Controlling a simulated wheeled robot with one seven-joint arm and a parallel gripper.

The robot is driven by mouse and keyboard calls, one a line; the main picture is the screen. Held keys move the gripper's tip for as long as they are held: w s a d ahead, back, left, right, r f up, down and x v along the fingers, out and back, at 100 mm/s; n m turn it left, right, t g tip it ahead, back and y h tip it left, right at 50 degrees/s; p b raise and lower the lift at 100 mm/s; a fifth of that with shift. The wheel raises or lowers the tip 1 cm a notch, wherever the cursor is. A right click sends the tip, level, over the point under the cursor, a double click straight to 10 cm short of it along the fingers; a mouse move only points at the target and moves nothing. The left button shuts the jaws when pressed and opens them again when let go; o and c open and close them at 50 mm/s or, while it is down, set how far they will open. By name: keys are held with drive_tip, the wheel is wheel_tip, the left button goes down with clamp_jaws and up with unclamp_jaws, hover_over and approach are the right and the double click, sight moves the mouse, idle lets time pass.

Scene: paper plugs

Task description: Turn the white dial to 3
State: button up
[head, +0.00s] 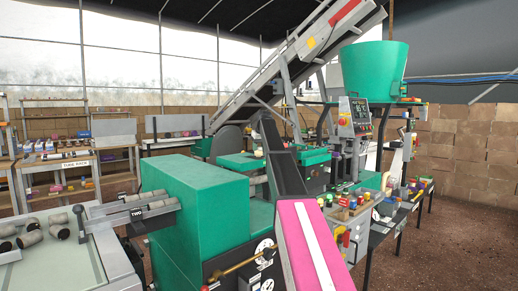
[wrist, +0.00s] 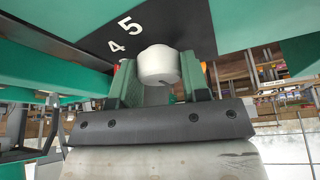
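The white dial (wrist: 157,66) shows in the wrist view as a short round knob. It stands in front of a black panel (wrist: 98,52) with the numbers 4 and 5 in white. My gripper (wrist: 160,80) has its two green fingers on either side of the dial, and the dial fills most of the gap. I cannot tell whether both fingers press on it. The number 3 and any pointer on the dial cannot be made out. In the head view I cannot make out the dial or the gripper's fingers.
A large green machine block (head: 195,203) stands in the middle of the head view. A conveyor (head: 285,65) rises behind it, and a green hopper (head: 374,68) is at the upper right. A table with grey cylinders (head: 45,232) is at the left. Brown floor is clear at the right.

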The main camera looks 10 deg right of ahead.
drive_tip(key=shift+m, duration=0.4)
drive_tip(key=m+h, duration=0.1)
drive_tip(key=m, duration=0.2)
drive_tip(key=shift+a+m+h, duration=0.1)
drive_tip(key=shift+m+h, duration=0.3)
drive_tip(key=m+h, duration=0.1)
drive_tip(key=m, duration=0.3)
drive_tip(key=shift+m+g+h, duration=0.3)
drive_tip(key=shift+h, duration=0.1)
drive_tip(key=m+g+h, duration=0.1)
drive_tip(key=m, duration=0.3)
drive_tip(key=shift+w+a, duration=0.1)
drive_tip(key=shift+m+g+h, duration=0.4)
drive_tip(key=shift+m+g, duration=0.4)
drive_tip(key=shift+m, duration=1.4)
drive_tip(key=o, duration=0.9)
